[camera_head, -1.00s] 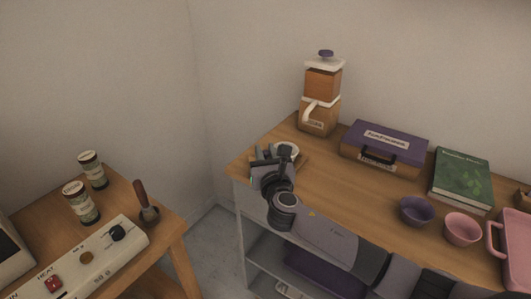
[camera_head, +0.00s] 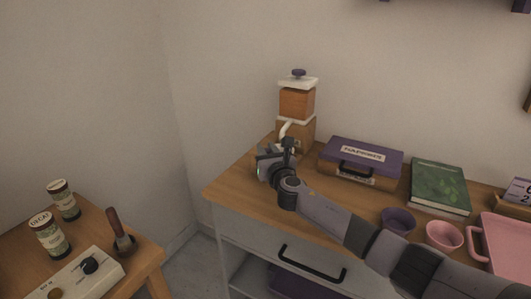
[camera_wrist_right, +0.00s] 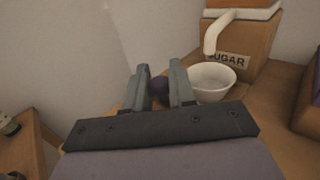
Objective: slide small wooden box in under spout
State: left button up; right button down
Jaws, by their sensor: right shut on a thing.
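The sugar dispenser (camera_head: 297,138), wooden with a white lid, stands at the back left of the counter, its white spout (camera_wrist_right: 217,33) pointing down. A white bowl (camera_wrist_right: 214,82) sits just below and in front of the spout in the right wrist view. My right gripper (camera_head: 270,160) is low over the counter's left end, beside the dispenser. In the right wrist view its fingers (camera_wrist_right: 160,84) are shut on a round purple knob (camera_wrist_right: 159,90), left of the bowl. The small wooden box is mostly hidden behind my gripper. My left gripper is not in view.
A purple-lidded case (camera_head: 360,158), a green book (camera_head: 439,186), a purple bowl (camera_head: 398,220) and a pink bowl (camera_head: 444,236) stand to the right on the counter (camera_head: 232,188).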

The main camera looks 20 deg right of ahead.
jog(key=c, duration=1)
grip_release()
jog(key=shift+w+d+r, duration=0.1)
jog(key=shift+d, duration=0.15)
jog(key=shift+a, duration=0.1)
jog(key=shift+s+a+p, duration=0.2)
jog(key=shift+s+p, duration=0.15)
jog(key=shift+s, duration=1.4)
jog(key=shift+s+a+p, duration=0.2)
jog(key=shift+s+p, duration=0.15)
jog(key=shift+s, duration=1.4)
